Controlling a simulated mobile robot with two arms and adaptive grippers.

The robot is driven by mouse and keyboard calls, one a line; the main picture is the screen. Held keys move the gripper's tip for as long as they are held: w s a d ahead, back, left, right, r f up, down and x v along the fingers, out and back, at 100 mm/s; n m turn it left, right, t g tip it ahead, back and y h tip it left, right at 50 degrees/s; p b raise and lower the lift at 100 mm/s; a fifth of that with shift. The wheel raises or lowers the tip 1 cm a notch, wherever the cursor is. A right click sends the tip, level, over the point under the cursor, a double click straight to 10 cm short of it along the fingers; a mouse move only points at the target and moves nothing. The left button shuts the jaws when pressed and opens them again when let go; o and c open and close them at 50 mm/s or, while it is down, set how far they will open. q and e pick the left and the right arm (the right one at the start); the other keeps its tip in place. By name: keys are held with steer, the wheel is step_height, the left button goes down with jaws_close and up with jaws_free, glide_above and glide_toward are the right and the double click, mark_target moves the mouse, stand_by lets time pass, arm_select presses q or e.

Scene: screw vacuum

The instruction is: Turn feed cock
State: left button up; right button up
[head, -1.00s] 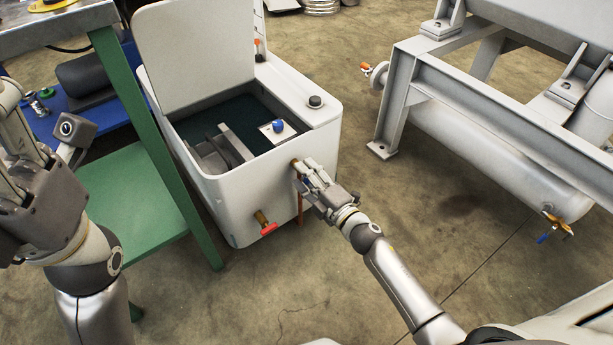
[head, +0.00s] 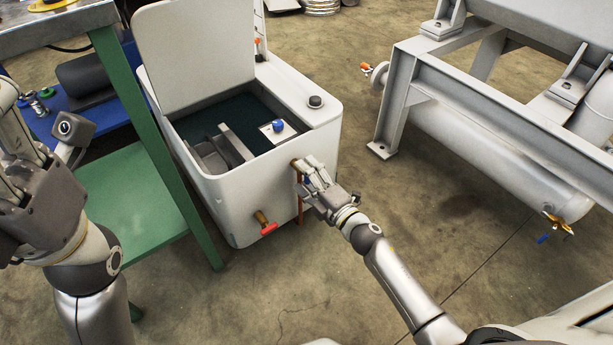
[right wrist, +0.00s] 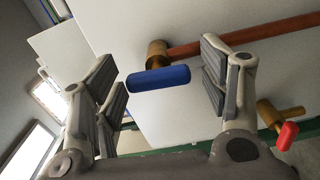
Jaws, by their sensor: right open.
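The white tank (head: 222,210) stands open-lidded at centre. In the right wrist view, a cock with a blue handle (right wrist: 160,78) and brass body (right wrist: 158,53) is on its wall, joined to a copper-coloured pipe (right wrist: 225,42). My right gripper (head: 307,170) is at the tank's front right corner. Its open fingers (right wrist: 160,82) stand on either side of the blue handle, with gaps; I cannot tell their depth relative to it. A second brass cock with a red handle (head: 268,229) sits lower on the tank. My left gripper (head: 25,160) is at the far left; its fingertips are unclear.
A green-legged bench (head: 150,150) stands left of the tank, with blue shelving behind it. A grey steel frame with a cylindrical vessel (head: 490,160) stands at the right. The concrete floor between tank and frame is clear.

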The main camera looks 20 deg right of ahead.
steer(key=v, duration=1.2)
steer(key=shift+r, duration=0.1)
